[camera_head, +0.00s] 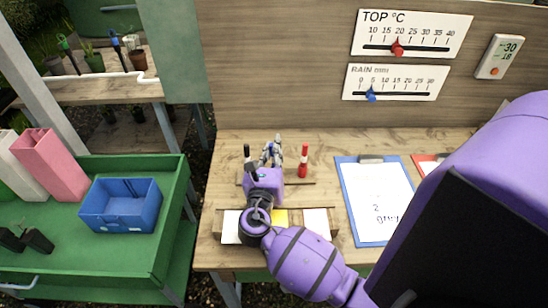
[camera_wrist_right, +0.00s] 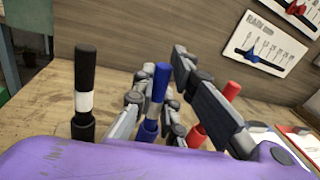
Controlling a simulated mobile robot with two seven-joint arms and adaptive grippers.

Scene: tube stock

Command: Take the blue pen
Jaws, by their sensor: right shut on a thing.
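The blue pen (camera_wrist_right: 156,98) stands upright in the right wrist view, between the fingers of my right gripper (camera_wrist_right: 160,105), which is shut on it. In the head view my right gripper (camera_head: 272,152) reaches toward the back of the bench and mostly hides the blue pen. A black pen (camera_wrist_right: 84,92) with a white band stands to the left, also in the head view (camera_head: 247,153). A red pen (camera_head: 303,161) stands to the right; in the wrist view a finger partly covers it. My left gripper is not in view.
A clipboard (camera_head: 375,205) with a blue edge lies right of the pens. White cards (camera_head: 316,222) and a yellow one (camera_head: 281,217) sit at the bench front. A blue box (camera_head: 121,212) sits on the green cart (camera_head: 85,258) at left. The wall panel (camera_head: 270,65) rises behind.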

